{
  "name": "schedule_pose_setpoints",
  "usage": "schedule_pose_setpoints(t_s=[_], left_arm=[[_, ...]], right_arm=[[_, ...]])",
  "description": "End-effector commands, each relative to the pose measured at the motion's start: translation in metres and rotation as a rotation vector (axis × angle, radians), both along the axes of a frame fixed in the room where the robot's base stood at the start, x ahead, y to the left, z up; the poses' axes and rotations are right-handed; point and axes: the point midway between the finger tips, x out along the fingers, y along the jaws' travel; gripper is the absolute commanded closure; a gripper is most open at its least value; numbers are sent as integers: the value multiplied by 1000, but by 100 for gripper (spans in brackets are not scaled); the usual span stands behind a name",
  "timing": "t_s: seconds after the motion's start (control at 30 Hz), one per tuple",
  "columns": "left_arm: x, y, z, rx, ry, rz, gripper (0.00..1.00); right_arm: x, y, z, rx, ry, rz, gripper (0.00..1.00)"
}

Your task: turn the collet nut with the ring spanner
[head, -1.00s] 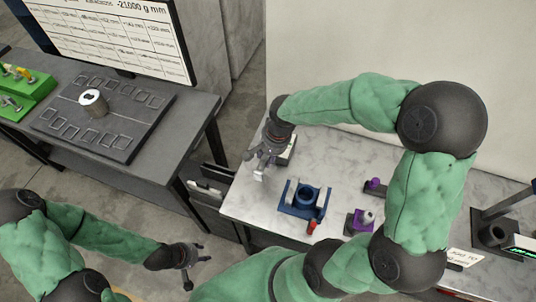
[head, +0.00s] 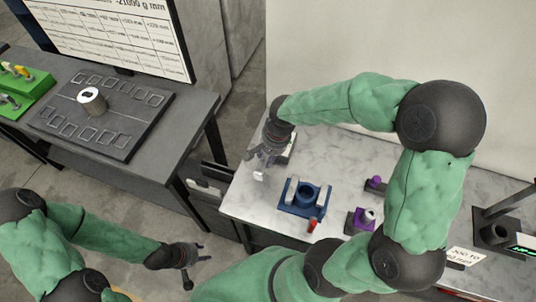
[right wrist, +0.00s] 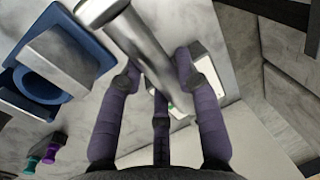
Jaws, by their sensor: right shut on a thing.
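My right gripper (head: 262,168) is over the left end of the marble-topped table. In the right wrist view its fingers (right wrist: 160,85) are shut on a silver metal bar, which I take to be the ring spanner (right wrist: 148,55). The bar runs diagonally between the fingers; its ring is not clear. A blue fixture (head: 293,206) with a round opening and pale upright blocks stands to the right of the gripper, apart from it. It also shows in the right wrist view (right wrist: 88,72). I cannot make out the collet nut for certain. My left gripper (head: 190,262) is open and empty, low at the left.
Purple holders (head: 353,222) stand right of the fixture, and a small red piece (head: 312,225) is at its front. A dark side table (head: 190,125) carries a tray (head: 100,140) with a metal cylinder (head: 92,99). A black stand (head: 492,234) is at far right.

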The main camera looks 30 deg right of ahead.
Motion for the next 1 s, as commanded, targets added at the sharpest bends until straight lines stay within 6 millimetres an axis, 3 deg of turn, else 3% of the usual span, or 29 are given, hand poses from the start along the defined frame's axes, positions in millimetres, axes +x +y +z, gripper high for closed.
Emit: schedule_pose_setpoints(t_s=[0.67, 1.0], left_arm=[[0, 0, -4, 0, 0, 0, 60], [0, 0, -16, 0, 0, 0, 60]], right_arm=[[1, 0, -4, 0, -2, -4, 100], [13, 11, -5, 0, -2, -128, 100]])
